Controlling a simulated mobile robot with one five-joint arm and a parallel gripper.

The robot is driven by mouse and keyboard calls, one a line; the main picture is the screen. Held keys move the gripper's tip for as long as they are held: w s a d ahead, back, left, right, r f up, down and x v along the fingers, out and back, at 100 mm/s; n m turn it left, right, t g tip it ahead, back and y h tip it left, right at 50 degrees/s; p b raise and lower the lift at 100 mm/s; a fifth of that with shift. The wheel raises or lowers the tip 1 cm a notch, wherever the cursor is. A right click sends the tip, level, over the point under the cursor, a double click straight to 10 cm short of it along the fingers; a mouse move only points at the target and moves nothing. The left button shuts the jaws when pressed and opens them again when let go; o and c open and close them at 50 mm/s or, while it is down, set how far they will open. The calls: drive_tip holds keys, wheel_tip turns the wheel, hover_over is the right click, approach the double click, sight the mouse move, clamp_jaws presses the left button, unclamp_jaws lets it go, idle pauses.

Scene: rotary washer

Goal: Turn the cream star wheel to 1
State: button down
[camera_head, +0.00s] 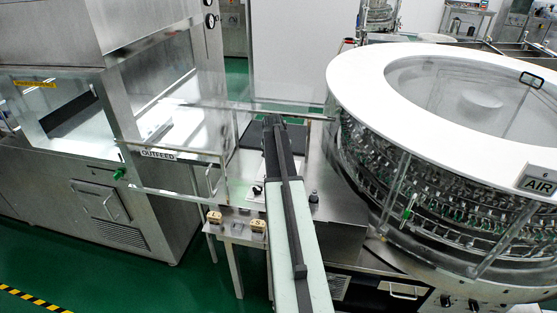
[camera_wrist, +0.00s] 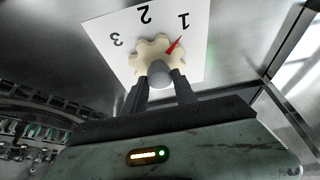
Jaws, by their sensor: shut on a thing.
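The cream star wheel (camera_wrist: 147,56) shows in the wrist view, mounted on a white dial plate (camera_wrist: 196,62) with the figures 1, 2 and 3. The figures appear upside down. A red pointer (camera_wrist: 174,46) at the wheel's edge points up and right, its tip close to the 1. My gripper (camera_wrist: 160,86) is shut on the wheel, with a dark finger on each side of its near part. A rounded grey piece (camera_wrist: 160,73) sits between the fingers and covers part of the wheel. In the head view I cannot make out this wheel or the fingertips.
A large round washer with a white ring (camera_head: 365,88) stands right of my arm. Two small cream-yellow pieces (camera_head: 214,217) (camera_head: 258,226) sit on the table edge. Green floor is free at lower left.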

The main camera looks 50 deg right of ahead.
drive_tip(key=c, duration=1)
unclamp_jaws()
drive_tip(key=p+v, duration=0.7)
drive_tip(key=v, duration=0.1)
drive_tip(key=shift+f, duration=0.1)
